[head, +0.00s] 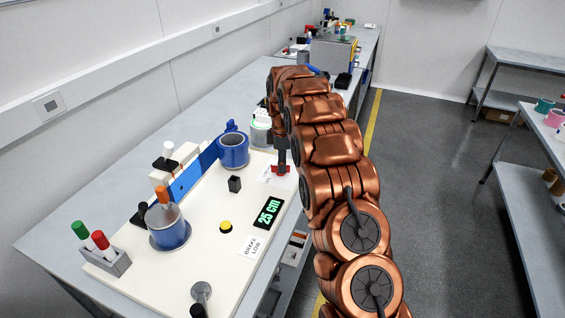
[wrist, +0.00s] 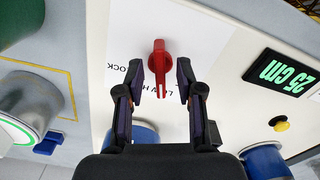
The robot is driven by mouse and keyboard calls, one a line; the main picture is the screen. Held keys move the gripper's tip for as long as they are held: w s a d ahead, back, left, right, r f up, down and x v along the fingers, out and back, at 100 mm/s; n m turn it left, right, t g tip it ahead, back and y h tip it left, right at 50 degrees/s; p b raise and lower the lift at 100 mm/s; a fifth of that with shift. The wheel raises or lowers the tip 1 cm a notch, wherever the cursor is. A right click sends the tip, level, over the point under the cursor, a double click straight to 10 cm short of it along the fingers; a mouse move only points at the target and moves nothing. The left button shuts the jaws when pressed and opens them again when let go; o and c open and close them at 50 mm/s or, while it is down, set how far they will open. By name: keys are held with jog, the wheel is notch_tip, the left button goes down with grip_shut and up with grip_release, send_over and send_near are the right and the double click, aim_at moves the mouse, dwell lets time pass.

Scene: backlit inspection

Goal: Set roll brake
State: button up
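A red knob with a raised grip (wrist: 159,65) sits on a white label with dark lettering; "LOCK" reads upside down beside it in the wrist view, and the rest is partly hidden by the fingers. In the head view the red knob (head: 281,169) is at the far right of the cream board. My gripper (wrist: 160,80) is open over it, one finger on each side, with gaps to both. The knob's grip points toward my gripper in the wrist view. A white card (head: 254,246) on the board reads "BRAKE LOW".
A dark display (head: 268,212) shows "25 cm" in green. A green-rimmed container (head: 261,134) stands close left of my gripper.

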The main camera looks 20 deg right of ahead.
jog(key=shift+f, duration=0.4)
grip_shut()
